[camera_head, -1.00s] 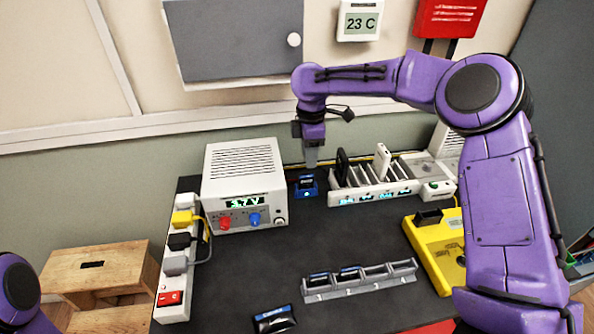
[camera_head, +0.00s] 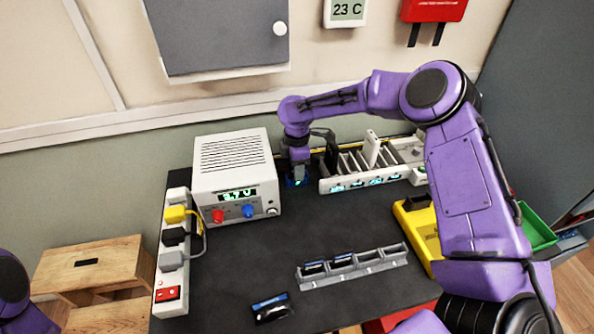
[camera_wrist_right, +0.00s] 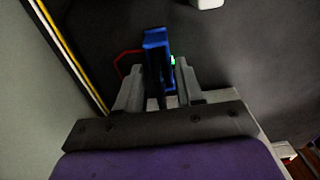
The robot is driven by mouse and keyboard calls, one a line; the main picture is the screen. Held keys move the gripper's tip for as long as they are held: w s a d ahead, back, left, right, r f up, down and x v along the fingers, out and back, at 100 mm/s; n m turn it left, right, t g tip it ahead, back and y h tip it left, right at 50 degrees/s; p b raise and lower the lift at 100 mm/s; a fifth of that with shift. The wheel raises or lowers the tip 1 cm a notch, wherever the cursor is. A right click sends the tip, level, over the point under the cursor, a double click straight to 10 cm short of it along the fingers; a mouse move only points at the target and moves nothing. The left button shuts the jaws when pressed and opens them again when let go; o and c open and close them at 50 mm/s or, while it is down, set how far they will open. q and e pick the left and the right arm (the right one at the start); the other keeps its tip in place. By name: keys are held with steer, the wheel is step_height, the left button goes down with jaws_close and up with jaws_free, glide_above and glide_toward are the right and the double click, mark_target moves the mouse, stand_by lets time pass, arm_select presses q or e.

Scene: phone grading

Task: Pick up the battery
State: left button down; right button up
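My right gripper (camera_head: 298,174) is lowered at a small blue holder (camera_head: 291,182) on the dark mat, beside the slotted rack. In the right wrist view the two fingers of the gripper (camera_wrist_right: 158,65) are apart, one on each side of the blue holder (camera_wrist_right: 155,41). A thin dark piece (camera_wrist_right: 153,90), likely the battery, stands between the fingers, with a gap showing towards the right finger. The gripper hides most of the holder in the head view. My left gripper is out of view; only part of the left arm shows at the lower left.
A power supply (camera_head: 235,177) stands left of the gripper and a white slotted rack (camera_head: 345,187) close on its right. A grey tray (camera_head: 389,260) holds dark cells; another dark cell (camera_head: 272,308) lies at the front. A yellow device (camera_head: 408,222) sits right. The middle mat is clear.

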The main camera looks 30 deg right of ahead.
jaws_close()
